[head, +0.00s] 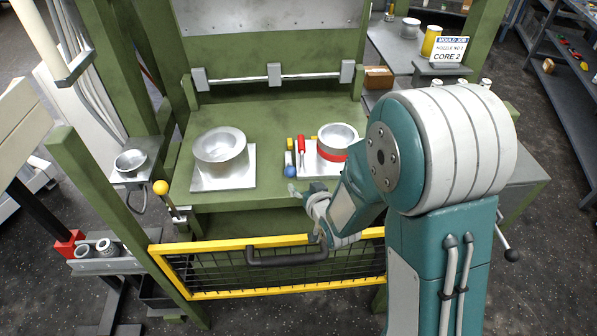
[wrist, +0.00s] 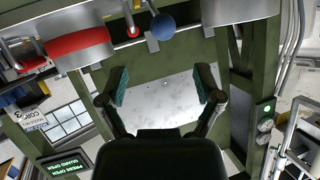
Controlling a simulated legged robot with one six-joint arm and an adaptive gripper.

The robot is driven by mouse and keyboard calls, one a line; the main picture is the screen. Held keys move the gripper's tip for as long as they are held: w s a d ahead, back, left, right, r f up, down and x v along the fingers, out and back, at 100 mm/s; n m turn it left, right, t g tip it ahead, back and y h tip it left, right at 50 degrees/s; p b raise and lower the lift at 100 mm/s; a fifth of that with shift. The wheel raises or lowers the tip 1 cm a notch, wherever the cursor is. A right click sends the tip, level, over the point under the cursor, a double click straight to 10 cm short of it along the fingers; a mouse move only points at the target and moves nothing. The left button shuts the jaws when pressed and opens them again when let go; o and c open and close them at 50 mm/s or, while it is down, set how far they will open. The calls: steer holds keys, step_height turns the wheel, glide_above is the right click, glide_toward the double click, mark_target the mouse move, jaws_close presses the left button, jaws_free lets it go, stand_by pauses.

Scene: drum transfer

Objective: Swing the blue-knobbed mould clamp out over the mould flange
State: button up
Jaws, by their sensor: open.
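The blue knob (head: 290,171) of the mould clamp stands at the front left of the red-banded mould (head: 338,138) on the green press bed. Its clamp runs back from it, beside the mould rather than over it. In the wrist view the blue knob (wrist: 163,27) is near the top, beyond the fingertips, and the red band (wrist: 78,43) is at upper left. My gripper (head: 303,190) is just in front of the bed edge, close to the knob. In the wrist view my gripper (wrist: 162,84) is open and empty, its two pads apart. The mould flange is partly hidden by my arm.
A silver bowl-shaped mould (head: 220,147) sits on a plate at left. A yellow-framed mesh guard (head: 205,272) crosses the front below the bed. A yellow-ball lever (head: 161,187) stands at the left.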

mark_target(292, 174)
steer(key=x, duration=1)
steer(key=shift+w+a, duration=0.1)
steer(key=shift+a, duration=0.05)
steer(key=shift+w+a+f, duration=0.1)
steer(key=shift+w+a, duration=0.05)
steer(key=shift+a, duration=0.1)
steer(key=shift+c, duration=0.4)
steer(key=shift+d, duration=0.1)
jaws_close()
